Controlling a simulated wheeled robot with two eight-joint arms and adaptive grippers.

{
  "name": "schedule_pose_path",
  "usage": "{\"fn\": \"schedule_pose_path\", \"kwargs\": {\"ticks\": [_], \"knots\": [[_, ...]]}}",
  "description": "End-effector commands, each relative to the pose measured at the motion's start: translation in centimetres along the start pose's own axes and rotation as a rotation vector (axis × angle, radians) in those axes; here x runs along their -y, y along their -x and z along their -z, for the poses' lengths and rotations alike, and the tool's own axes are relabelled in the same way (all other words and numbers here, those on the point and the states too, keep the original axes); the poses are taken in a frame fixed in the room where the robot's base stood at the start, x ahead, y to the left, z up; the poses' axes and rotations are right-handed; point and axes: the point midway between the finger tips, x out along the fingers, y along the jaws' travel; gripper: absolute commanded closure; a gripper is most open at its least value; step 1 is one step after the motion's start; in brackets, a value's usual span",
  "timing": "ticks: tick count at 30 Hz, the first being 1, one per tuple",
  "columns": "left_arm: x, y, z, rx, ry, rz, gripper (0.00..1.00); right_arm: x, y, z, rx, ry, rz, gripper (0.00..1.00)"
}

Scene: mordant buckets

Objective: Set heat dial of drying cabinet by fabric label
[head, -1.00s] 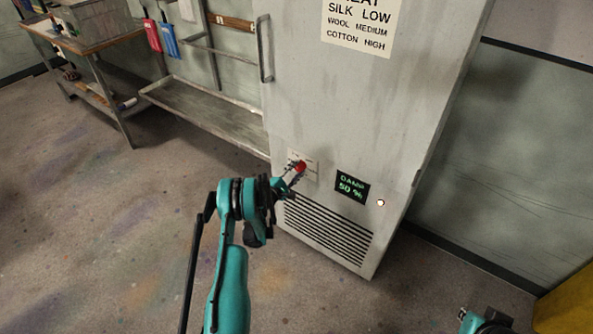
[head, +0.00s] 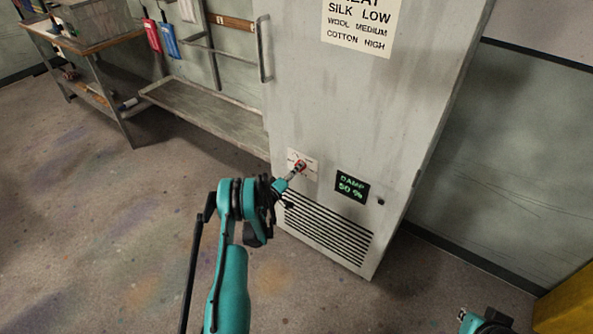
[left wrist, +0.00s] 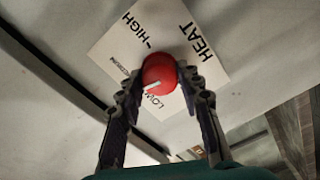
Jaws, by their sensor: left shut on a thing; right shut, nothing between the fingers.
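The grey drying cabinet (head: 375,110) stands in the middle of the head view. Its heat dial (left wrist: 160,72) is a red round knob with a white mark on a white plate (left wrist: 113,48) lettered HEAT, HIGH, MEDIUM and LOW. The white mark lies on the LOW side. My left gripper (head: 298,167) is shut on the knob, one finger on each side. The sign (head: 360,25) reads silk low, wool medium, cotton high; its top is cut off. My right gripper (head: 463,315) is shut and empty at the bottom right.
A small dark round spot (head: 380,202) sits right of the display, above the vent slats (head: 330,228). A metal shelf (head: 210,112) and a workbench (head: 85,45) stand left of the cabinet. A yellow object (head: 572,305) is at the bottom right. The floor in front is clear.

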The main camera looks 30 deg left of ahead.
Motion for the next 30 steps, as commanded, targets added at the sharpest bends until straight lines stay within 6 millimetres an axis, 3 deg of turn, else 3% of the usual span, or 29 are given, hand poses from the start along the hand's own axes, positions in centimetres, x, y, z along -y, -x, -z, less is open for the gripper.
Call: {"fn": "schedule_pose_path", "kwargs": {"ticks": [30], "knots": [[-0.03,-0.06,-0.05,0.001,-0.962,-0.001,0.94,0.0,0.0,0.0,0.0,0.0,0.0,1.0]]}}
